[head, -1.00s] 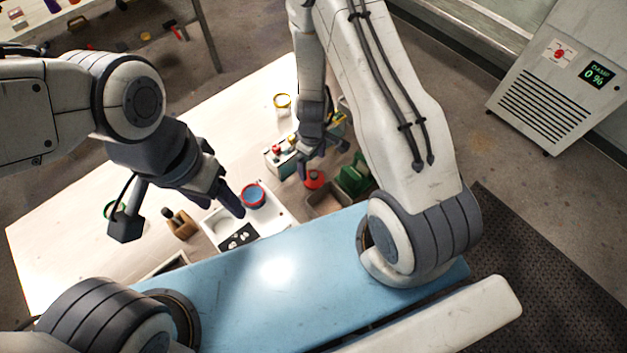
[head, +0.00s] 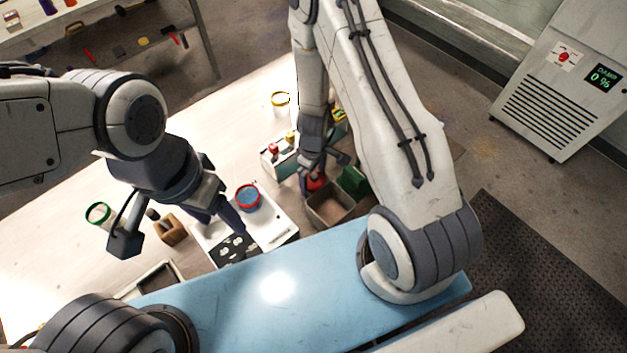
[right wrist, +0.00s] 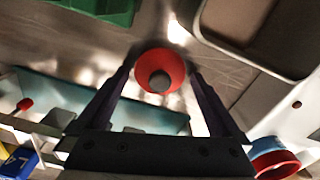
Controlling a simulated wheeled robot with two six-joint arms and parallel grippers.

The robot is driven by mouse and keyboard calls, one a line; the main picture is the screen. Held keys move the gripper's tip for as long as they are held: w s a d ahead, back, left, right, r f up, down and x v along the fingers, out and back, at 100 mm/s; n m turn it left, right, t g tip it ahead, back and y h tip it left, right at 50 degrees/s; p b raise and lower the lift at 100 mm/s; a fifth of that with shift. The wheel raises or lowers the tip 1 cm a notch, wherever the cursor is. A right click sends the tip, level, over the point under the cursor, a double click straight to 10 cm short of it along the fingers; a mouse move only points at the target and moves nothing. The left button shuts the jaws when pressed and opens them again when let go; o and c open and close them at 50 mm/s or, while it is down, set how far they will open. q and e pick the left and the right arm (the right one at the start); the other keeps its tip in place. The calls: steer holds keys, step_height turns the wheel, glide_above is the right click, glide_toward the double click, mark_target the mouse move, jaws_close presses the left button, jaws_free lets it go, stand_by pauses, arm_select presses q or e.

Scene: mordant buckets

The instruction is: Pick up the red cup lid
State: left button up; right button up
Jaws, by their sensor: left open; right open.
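The red cup lid (head: 317,183) lies on the table between the white box and the grey bin, partly hidden by my right gripper in the head view. In the right wrist view the round red lid (right wrist: 173,66) has a dark grey knob at its middle. My right gripper (right wrist: 160,76) is open, its fingers on either side of the lid in the picture. I cannot tell whether they touch it. My right gripper also shows in the head view (head: 321,170). My left gripper (head: 227,211) is open and empty, beside the red-rimmed cup with blue contents (head: 248,197).
A grey bin (head: 330,209) and a green box (head: 355,182) stand close to the lid. The table's far left is clear.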

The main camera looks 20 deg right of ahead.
steer(key=c, duration=1.2)
steer(key=shift+o, duration=0.2)
